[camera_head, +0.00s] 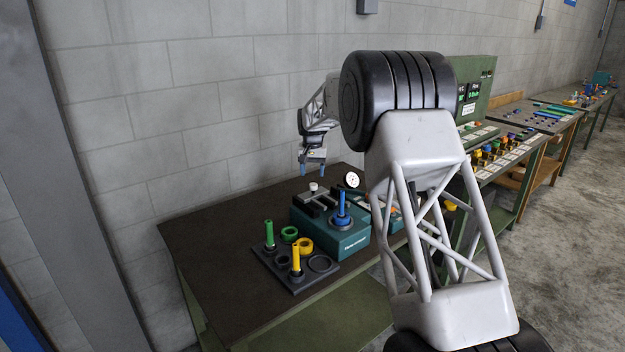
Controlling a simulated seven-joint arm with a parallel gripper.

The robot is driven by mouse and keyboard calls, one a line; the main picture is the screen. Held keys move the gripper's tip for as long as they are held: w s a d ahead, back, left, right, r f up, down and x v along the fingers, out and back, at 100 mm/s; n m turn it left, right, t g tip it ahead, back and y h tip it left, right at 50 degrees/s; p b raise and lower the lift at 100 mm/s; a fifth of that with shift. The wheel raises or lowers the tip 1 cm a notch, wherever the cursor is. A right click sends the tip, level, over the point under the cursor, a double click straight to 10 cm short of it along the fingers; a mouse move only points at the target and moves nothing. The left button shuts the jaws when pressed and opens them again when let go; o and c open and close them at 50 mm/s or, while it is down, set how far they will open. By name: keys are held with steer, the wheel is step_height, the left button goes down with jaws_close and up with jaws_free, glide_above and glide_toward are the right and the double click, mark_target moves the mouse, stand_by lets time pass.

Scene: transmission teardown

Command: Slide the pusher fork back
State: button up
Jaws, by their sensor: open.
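My gripper (313,171) hangs above the back of the dark bench, its two blue fingers pointing down and apart with nothing between them. Just below it in the picture is a small white knob (313,187) on a grey mechanism (316,200) on top of the teal housing (346,243). This mechanism looks like the pusher fork, but its shape is too small to make out surely. There is a visible gap between the fingertips and the knob. A blue shaft (341,205) stands upright in a blue ring at the housing's front.
A dark tray (292,285) at the front holds upright green (269,235) and yellow (296,258) shafts and several rings. A white disc (351,180) is behind the housing. My arm hides the bench's right side. The bench's left part (215,245) is clear.

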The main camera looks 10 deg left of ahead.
steer(key=shift+r, duration=1.25)
steer(key=shift+s+d+r, duration=0.2)
steer(key=shift+s+r, duration=0.05)
steer(key=shift+r, duration=0.05)
steer(key=s+d+r, duration=0.5)
steer(key=s+d, duration=0.2)
steer(key=s, duration=0.3)
steer(key=s+d+r+t, duration=0.1)
steer(key=s+d+r, duration=0.45)
steer(key=s, duration=0.35)
steer(key=s+d+r, duration=0.4)
steer(key=s+d, duration=0.3)
steer(key=s, duration=0.3)
steer(key=s+d+t, duration=0.1)
steer(key=s+d, duration=0.3)
steer(key=s, duration=0.7)
steer(key=s+d, duration=0.4)
steer(key=s, duration=0.6)
steer(key=s+d+f, duration=0.1)
steer(key=s+f, duration=0.3)
steer(key=s, duration=0.5)
steer(key=s+d+f, duration=0.2)
steer(key=s+f, duration=0.2)
steer(key=s, duration=0.6)
steer(key=shift+s+d+f+t, duration=0.2)
steer(key=shift+s+f+t, duration=0.1)
